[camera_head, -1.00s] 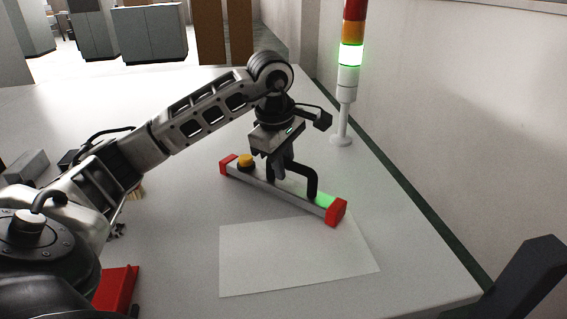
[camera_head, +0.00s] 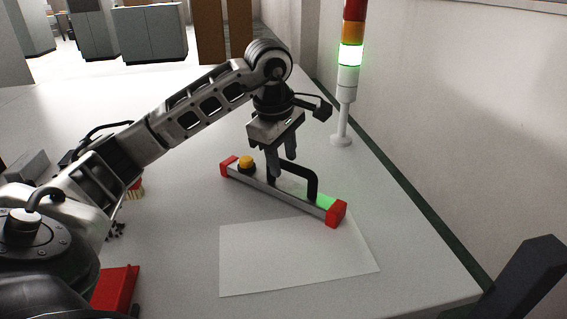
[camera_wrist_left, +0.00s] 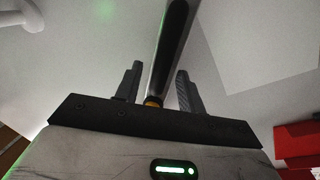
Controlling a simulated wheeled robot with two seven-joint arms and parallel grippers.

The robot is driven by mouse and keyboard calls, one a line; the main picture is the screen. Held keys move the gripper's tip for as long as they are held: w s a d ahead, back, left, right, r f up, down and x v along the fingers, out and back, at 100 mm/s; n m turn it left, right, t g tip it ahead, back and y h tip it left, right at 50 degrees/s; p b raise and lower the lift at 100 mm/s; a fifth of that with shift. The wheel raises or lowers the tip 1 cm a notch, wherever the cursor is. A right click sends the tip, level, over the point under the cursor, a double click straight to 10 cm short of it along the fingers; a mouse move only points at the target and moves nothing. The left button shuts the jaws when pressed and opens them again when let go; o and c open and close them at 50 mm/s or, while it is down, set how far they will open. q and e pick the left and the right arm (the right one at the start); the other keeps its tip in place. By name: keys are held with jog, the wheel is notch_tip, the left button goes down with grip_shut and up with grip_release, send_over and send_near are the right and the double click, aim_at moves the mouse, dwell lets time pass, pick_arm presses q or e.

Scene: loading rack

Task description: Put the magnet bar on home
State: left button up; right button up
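The magnet bar (camera_head: 285,194) is a long grey bar with red end caps, a black arched handle, a yellow knob and a green patch. It lies diagonally on the white table, its near red end overlapping the far edge of a white sheet in the head view. My left gripper (camera_head: 282,167) is just above the handle, fingers apart, holding nothing. In the left wrist view the bar (camera_wrist_left: 170,50) shows between the two open fingers (camera_wrist_left: 158,88). I cannot tell which marked spot is home.
The white sheet (camera_head: 290,258) lies flat at the table's front middle. A signal tower (camera_head: 347,80) with its green light lit stands behind, by the wall. A red object (camera_head: 117,289) lies at front left. The table right of the bar is clear.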

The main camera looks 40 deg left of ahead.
pick_arm(q)
notch_tip(320, 180, up, 10)
jog(key=s+p, duration=0.1)
jog(key=s, duration=0.1)
jog(key=shift+f+p, duration=0.15)
jog(key=shift+p, duration=0.25)
jog(key=shift+d, duration=0.1)
